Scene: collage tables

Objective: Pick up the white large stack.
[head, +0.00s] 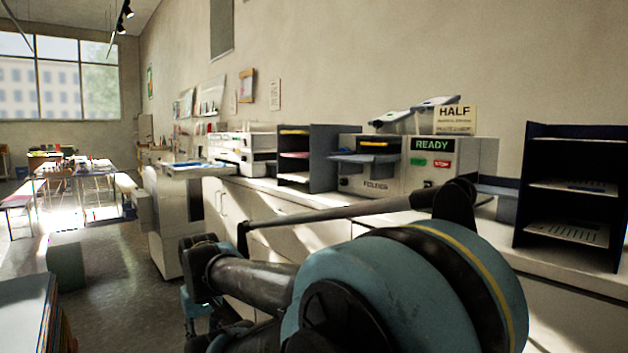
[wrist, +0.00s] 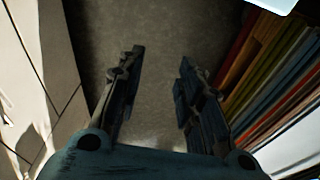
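I cannot pick out the white large stack for certain. A pale-topped block (head: 22,300) with coloured edges stands at the lower left in the head view, cut off by the frame. In the wrist view, a row of coloured edges (wrist: 265,75) lies right of my gripper, with a white surface (wrist: 300,150) beside it and a small white corner (wrist: 278,4) at the top right. My gripper (wrist: 160,58) is open and empty, its fingers apart over the grey floor. In the head view my arm fills the lower middle, and I cannot make out the fingers clearly.
A long white counter (head: 262,205) runs along the wall, with a dark shelf unit (head: 525,205) at the right and a machine with a READY sign (head: 432,145). A grey box (head: 66,265) stands on the floor (head: 115,290). Tables and benches are at the far left.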

